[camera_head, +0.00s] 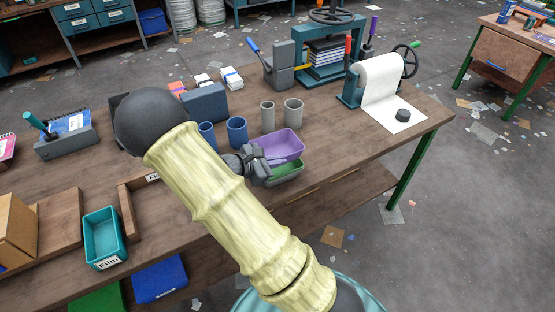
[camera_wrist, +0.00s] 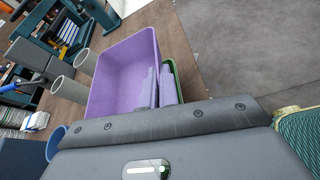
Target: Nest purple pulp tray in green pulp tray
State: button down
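The purple pulp tray (camera_head: 288,140) is near the front edge of the workbench, open side up, and it fills the middle of the wrist view (camera_wrist: 118,70). My gripper (camera_head: 266,160) is at its near side. In the wrist view the two fingers (camera_wrist: 158,87) straddle the tray's wall, one inside and one outside, closed on it. The green pulp tray (camera_head: 288,175) shows just below and in front of the purple one, partly covered by it; its edge also shows in the wrist view (camera_wrist: 175,68). I cannot tell whether the two trays touch.
Two blue cups (camera_head: 237,131) and two grey cups (camera_head: 293,112) stand close behind the trays. A teal bin (camera_head: 103,238) labelled Film and a wooden frame are at the left. A paper roll (camera_head: 381,78) stands at the right. The bench right of the trays is clear.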

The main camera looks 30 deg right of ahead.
aim_at(278, 177)
jog(key=shift+d+f+b, duration=0.1)
jog(key=shift+f+b, duration=0.95)
jog(key=shift+f, duration=0.55)
jog(key=c, duration=1.6)
grip_release()
